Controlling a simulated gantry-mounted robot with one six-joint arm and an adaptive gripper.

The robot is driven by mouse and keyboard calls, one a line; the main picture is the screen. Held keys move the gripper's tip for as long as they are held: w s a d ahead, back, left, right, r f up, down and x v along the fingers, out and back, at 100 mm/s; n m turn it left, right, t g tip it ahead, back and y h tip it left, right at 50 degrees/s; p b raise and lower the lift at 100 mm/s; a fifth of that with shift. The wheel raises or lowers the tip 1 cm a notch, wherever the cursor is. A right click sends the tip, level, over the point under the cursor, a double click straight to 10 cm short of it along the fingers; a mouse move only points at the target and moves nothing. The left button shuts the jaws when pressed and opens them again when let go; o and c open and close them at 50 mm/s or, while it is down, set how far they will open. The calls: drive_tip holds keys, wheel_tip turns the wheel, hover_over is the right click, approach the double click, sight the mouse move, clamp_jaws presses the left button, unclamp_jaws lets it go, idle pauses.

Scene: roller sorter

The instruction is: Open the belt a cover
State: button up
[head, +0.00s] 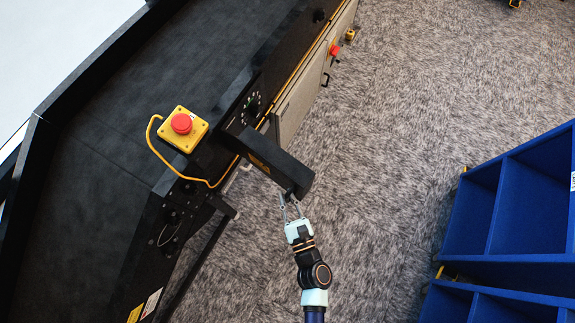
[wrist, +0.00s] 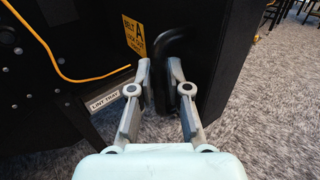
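The belt A cover (head: 268,163) is a black box-like guard sticking out from the side of the sorter, and it looks shut. In the wrist view its dark face carries a yellow label (wrist: 135,36) with a large A and the word BELT. A black curved handle (wrist: 175,36) stands out on the cover. My gripper (head: 288,198) is at the cover's outer end. In the wrist view my gripper (wrist: 160,72) has its two fingers apart, with the tips close to the handle. Dark material shows between them; I cannot tell whether either finger touches the handle.
A yellow box with a red emergency button (head: 181,124) sits on the sorter edge, and its yellow cable (head: 165,160) runs toward the cover. A LINT TRAY label (wrist: 104,103) is left of my gripper. Blue shelves (head: 530,215) stand at the right. Grey carpet (head: 400,130) between is clear.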

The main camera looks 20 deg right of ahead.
drive_tip(key=o, duration=0.3)
drive_tip(key=shift+w+a, duration=0.1)
drive_tip(key=s, duration=1.2)
drive_tip(key=shift+d, duration=0.25)
drive_tip(key=shift+s, duration=0.1)
